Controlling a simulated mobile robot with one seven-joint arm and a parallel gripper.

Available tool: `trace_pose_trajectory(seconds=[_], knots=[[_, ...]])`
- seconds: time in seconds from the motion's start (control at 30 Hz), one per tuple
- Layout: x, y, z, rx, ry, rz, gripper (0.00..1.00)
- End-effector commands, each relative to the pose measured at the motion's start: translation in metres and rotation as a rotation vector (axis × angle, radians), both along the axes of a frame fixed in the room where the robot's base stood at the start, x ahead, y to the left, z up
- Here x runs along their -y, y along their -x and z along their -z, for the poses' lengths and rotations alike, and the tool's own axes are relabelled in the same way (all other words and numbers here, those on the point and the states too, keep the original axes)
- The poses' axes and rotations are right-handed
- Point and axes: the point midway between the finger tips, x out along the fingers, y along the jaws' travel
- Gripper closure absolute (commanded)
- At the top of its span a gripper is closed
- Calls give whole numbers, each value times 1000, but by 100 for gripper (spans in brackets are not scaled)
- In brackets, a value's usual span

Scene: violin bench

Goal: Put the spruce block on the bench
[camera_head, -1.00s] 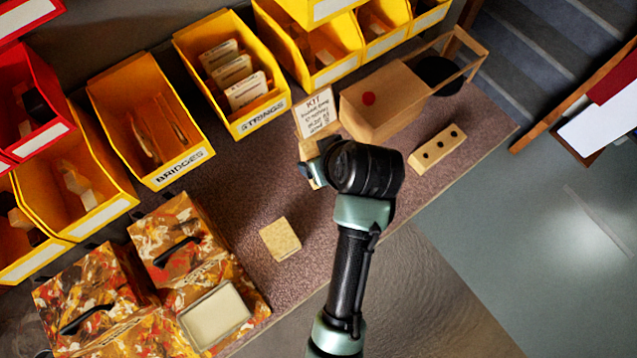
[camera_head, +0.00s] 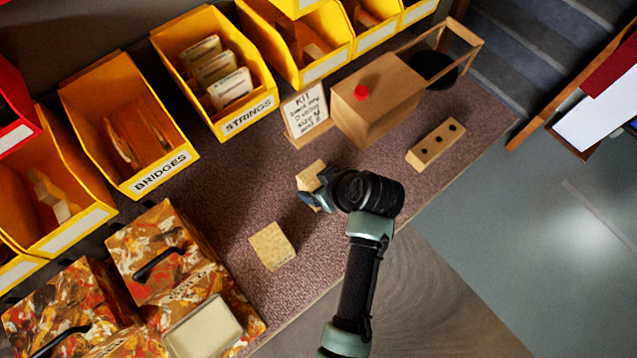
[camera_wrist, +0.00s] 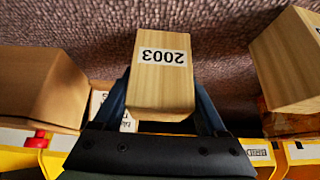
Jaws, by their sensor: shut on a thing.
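A pale wooden block with a "2003" label (camera_wrist: 162,85), which I take as the spruce block, is held between the two fingers of my gripper (camera_wrist: 163,105). In the head view the held block (camera_head: 311,175) shows beside my gripper (camera_head: 318,196), partly hidden by it. It is over the brown speckled bench top (camera_head: 375,170); I cannot tell whether it touches it. A second pale block (camera_head: 272,246) lies on the bench to the lower left. It also shows at the right of the wrist view (camera_wrist: 287,65).
A kit card (camera_head: 306,112), a wooden box with a red button (camera_head: 372,102) and a block with holes (camera_head: 436,144) stand behind and to the right. Yellow bins (camera_head: 128,125) line the back. Paint-patterned cases (camera_head: 165,250) are at left. Bench around the held block is clear.

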Motion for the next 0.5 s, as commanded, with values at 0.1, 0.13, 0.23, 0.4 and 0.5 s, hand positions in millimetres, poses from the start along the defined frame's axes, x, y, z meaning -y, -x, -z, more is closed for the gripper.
trace_pose_trajectory(seconds=[0.1, 0.13, 0.23, 0.4, 0.5], knots=[[0, 0, 5, 2, 0, 0, 89], [0, 0, 5, 3, 1, -1, 89], [0, 0, 5, 3, 0, -1, 89], [0, 0, 8, 2, 1, 0, 89], [0, 0, 7, 2, 1, 0, 7]])
